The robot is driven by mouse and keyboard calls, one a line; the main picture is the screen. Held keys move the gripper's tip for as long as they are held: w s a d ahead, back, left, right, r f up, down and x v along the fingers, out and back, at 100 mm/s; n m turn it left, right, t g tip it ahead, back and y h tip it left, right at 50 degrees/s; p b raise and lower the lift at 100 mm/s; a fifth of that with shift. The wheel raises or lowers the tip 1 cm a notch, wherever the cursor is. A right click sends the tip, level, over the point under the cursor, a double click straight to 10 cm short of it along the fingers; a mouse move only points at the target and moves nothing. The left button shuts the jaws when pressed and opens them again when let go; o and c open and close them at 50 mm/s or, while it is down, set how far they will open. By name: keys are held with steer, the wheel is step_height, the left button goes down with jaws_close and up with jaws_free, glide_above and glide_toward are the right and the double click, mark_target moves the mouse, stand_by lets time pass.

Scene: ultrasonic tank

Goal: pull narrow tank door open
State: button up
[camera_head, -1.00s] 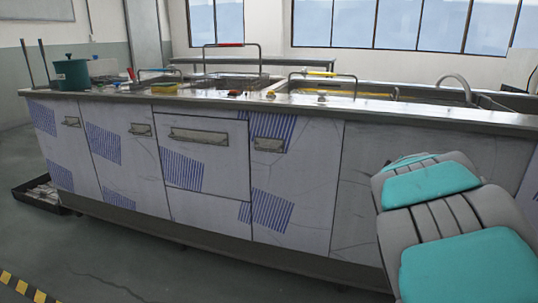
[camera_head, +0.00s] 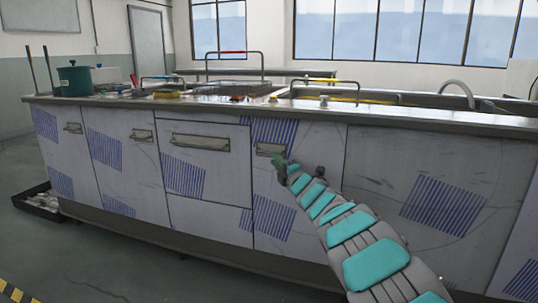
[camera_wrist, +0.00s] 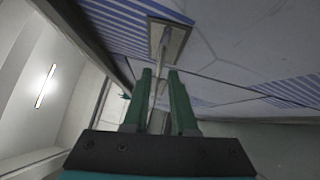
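The narrow tank door (camera_head: 297,185) is a white panel with blue striped patches on the cabinet front, right of the wide drawer. It looks shut. Its metal handle (camera_head: 270,149) sits near the top left of the panel. My gripper (camera_head: 287,164) is just below and right of this handle in the head view. In the wrist view the two green fingers (camera_wrist: 160,73) are apart, and the handle (camera_wrist: 171,38) lies just ahead, in line with the gap between the fingertips. I cannot tell whether they touch it.
The wide drawer (camera_head: 200,142) and other doors with handles (camera_head: 141,135) line the front to the left. The countertop (camera_head: 400,118) overhangs above the handles. A dark tray (camera_head: 40,203) lies on the floor at far left. The floor before the cabinet is otherwise clear.

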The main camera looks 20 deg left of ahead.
steer(key=shift+p+x, duration=0.5)
steer(key=shift+x, duration=2.35)
steer(key=shift+w+d, duration=0.1)
jaws_close()
